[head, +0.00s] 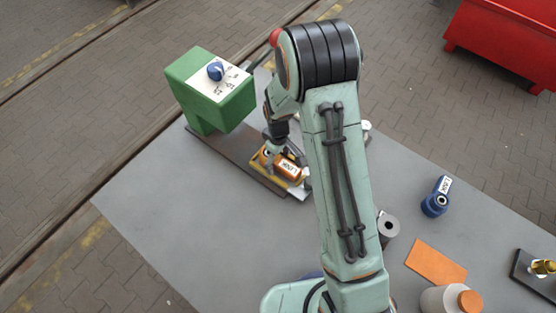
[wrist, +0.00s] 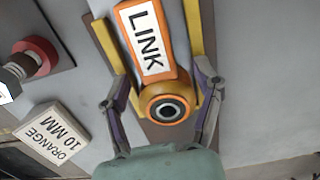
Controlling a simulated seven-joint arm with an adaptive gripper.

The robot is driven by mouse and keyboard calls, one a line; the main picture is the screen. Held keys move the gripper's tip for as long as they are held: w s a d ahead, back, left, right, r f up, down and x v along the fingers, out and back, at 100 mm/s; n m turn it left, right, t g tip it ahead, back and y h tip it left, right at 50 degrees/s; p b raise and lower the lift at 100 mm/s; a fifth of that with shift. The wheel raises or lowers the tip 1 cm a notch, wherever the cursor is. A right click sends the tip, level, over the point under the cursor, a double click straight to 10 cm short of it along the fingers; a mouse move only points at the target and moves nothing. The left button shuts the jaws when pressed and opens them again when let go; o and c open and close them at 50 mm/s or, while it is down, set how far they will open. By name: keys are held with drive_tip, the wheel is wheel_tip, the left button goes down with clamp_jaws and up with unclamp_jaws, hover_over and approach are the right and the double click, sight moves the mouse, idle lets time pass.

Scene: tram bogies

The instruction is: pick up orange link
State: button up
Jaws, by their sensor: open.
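The orange link (wrist: 179,68) lies between two yellow bars (wrist: 196,35), with a white LINK label on its body and a dark-bored round end facing my gripper. In the head view, the orange link (head: 290,170) lies on the brown base strip in front of the green machine. My gripper (wrist: 161,78) is open, with one finger on each side of the link near its round end. I cannot tell whether the fingers touch it. In the head view my gripper (head: 273,147) is over the link's left end and partly hidden by my arm.
The green machine (head: 193,73) with a blue knob stands just behind. A blue link (head: 434,205), grey ring (head: 389,227) and orange plate (head: 434,262) lie right. The table's left front is clear.

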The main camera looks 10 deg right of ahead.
clamp_jaws()
